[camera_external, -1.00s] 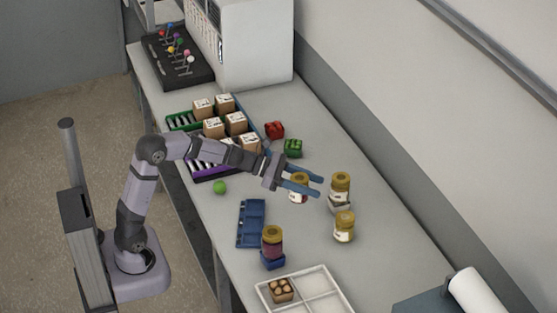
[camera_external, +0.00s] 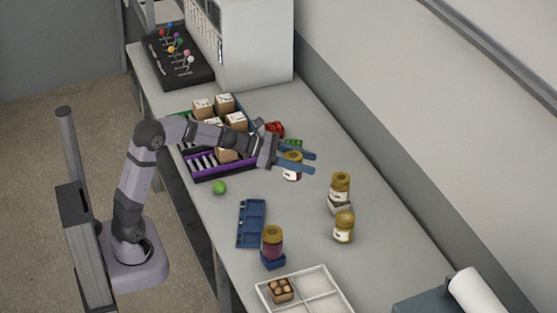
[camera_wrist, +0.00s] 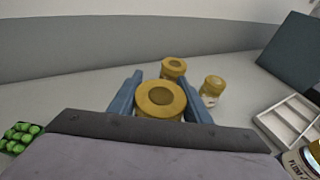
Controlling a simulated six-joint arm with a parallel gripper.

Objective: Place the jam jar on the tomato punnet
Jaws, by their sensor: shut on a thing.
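My gripper (camera_external: 298,161) is shut on the jam jar (camera_external: 292,173), which has a gold lid and a pale label with some red. The jar is upright between the blue fingers, and its lid (camera_wrist: 160,98) fills the gap between them in the wrist view. I cannot tell how high it is above the table. The tomato punnet (camera_external: 275,128), small and red, sits beyond my gripper, partly hidden by the arm's end. It is not seen in the wrist view.
A green punnet (camera_external: 293,143) is close to the fingers and shows in the wrist view (camera_wrist: 22,131). Two gold-lidded jars (camera_external: 340,185) (camera_external: 344,226) stand right. A purple jar (camera_external: 272,241) stands on a blue base.

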